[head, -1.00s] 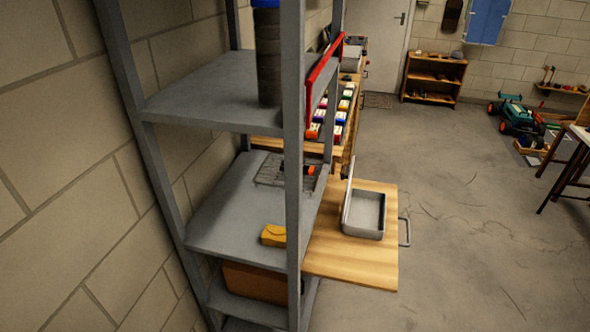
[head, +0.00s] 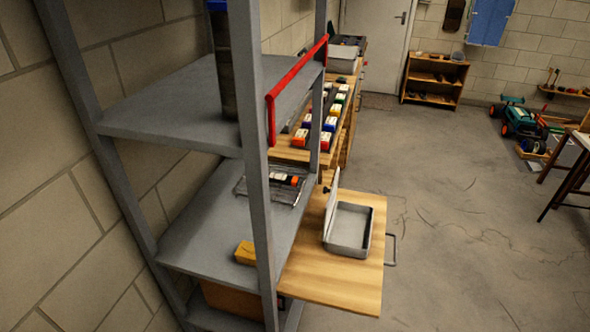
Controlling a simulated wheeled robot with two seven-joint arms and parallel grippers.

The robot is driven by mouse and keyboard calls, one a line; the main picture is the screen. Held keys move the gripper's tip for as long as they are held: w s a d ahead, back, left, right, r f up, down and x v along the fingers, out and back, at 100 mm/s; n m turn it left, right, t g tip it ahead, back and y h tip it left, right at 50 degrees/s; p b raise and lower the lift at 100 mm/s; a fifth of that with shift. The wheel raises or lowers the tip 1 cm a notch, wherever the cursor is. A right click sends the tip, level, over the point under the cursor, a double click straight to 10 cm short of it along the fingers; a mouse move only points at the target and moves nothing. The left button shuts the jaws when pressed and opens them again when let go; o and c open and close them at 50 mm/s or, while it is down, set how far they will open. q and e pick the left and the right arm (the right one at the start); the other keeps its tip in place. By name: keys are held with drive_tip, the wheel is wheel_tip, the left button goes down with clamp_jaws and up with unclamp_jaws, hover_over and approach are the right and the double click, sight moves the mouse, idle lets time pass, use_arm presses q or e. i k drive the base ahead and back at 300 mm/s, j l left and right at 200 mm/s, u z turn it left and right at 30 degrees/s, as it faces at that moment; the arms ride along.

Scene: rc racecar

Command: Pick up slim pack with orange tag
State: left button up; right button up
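Neither of my grippers shows in the head view.
The grey shelving (head: 262,240) stands close on the left. A yellow object (head: 245,253) lies on its middle shelf. An open grey metal case (head: 349,244) sits on a wooden board (head: 335,283) with a handle. Free concrete floor (head: 450,240) lies to the right.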

sight(281, 179)
drive_tip(key=i+l+u, duration=0.15)
drive_tip(key=u, duration=0.25)
drive_tip(key=i+l+u, duration=0.1)
drive_tip(key=l+u, duration=0.65)
drive_tip(key=i+j, duration=0.05)
